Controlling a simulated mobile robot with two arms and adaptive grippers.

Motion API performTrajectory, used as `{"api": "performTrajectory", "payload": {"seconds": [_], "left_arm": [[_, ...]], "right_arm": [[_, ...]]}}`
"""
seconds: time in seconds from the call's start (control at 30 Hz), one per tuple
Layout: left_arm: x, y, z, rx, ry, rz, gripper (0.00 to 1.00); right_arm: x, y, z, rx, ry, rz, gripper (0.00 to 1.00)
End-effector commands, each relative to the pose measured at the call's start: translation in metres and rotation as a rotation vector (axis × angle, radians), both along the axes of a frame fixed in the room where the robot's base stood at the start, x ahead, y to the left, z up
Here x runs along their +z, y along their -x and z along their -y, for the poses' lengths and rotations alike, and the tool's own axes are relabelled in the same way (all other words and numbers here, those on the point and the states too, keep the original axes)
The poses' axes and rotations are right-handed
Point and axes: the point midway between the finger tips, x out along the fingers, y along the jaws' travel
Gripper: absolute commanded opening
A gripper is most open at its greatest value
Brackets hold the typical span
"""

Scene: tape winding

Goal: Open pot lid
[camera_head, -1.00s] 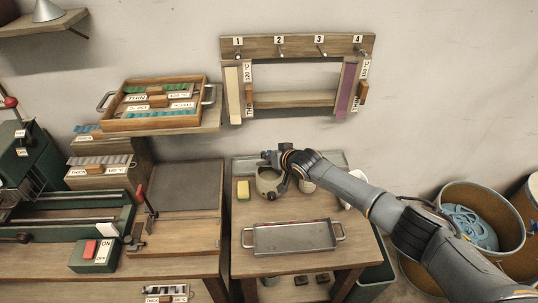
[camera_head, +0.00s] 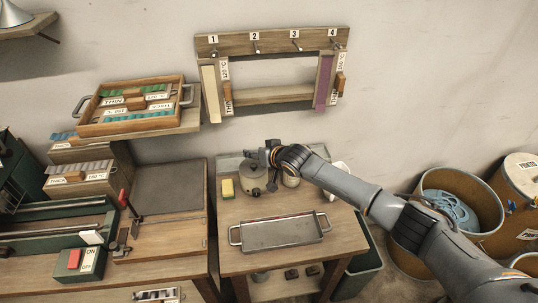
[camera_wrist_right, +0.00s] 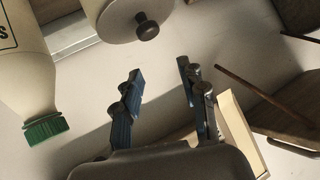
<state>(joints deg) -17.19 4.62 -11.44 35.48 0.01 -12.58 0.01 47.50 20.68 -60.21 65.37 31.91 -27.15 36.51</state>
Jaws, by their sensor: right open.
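The pot (camera_head: 252,183) stands at the back of the right-hand table in the head view, and its lid looks to be on. In the right wrist view the round, pale lid (camera_wrist_right: 118,20) with its dark knob (camera_wrist_right: 147,29) is at the top, beyond the fingertips. My right gripper (camera_head: 271,172) is beside the pot's right side in the head view. In the right wrist view my right gripper (camera_wrist_right: 158,75) has its two blue fingers apart, with nothing between them. The knob is not between the fingers. My left gripper is in neither view.
A bottle with a green cap (camera_wrist_right: 46,130) is left of the fingers in the wrist view. A yellow sponge (camera_head: 228,188) lies left of the pot. A metal tray (camera_head: 280,232) lies in front. A white cup (camera_head: 341,168) stands to the right.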

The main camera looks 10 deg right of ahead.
Motion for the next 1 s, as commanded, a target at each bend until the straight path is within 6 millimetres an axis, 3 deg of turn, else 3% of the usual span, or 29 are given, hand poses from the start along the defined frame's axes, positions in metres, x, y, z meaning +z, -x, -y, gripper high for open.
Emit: {"api": "performTrajectory", "payload": {"seconds": [0.5,1.0], "left_arm": [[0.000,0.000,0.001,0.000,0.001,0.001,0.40],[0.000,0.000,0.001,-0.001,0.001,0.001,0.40]], "right_arm": [[0.042,0.062,0.033,-0.002,0.001,-0.002,0.42],[0.048,0.069,0.037,-0.003,0.002,-0.002,0.42]]}}
